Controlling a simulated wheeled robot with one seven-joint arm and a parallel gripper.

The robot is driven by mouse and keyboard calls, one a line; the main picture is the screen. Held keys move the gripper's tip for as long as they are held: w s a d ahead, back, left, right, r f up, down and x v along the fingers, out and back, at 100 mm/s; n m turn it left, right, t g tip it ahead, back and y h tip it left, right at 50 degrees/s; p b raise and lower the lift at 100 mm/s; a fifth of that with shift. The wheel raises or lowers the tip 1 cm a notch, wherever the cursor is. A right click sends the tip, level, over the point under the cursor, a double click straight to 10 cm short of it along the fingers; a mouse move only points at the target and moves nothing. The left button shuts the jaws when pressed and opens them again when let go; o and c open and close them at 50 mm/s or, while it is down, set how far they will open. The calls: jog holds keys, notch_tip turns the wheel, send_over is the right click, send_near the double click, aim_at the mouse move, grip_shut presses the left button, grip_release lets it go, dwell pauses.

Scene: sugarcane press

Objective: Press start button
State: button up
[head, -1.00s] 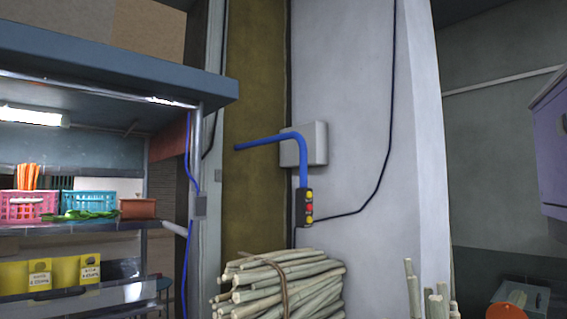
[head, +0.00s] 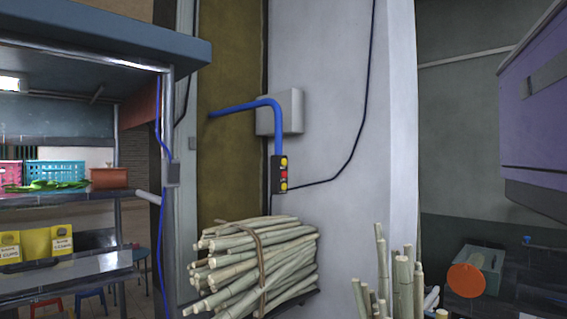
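A small black control box (head: 280,174) hangs at the lower end of a bent blue pipe (head: 277,125) in front of the pale wall. It carries a yellow button (head: 283,161) at the top, a red button (head: 284,175) in the middle and another yellow button (head: 284,187) at the bottom. The labels are too small to read, so I cannot tell which one is start. My gripper is not in view.
A tied bundle of sugarcane (head: 255,262) lies below the control box. Upright canes (head: 403,285) stand to its right. A stall counter (head: 75,268) with baskets above is at left. A purple cabinet (head: 545,110) and an orange disc (head: 466,281) are at right.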

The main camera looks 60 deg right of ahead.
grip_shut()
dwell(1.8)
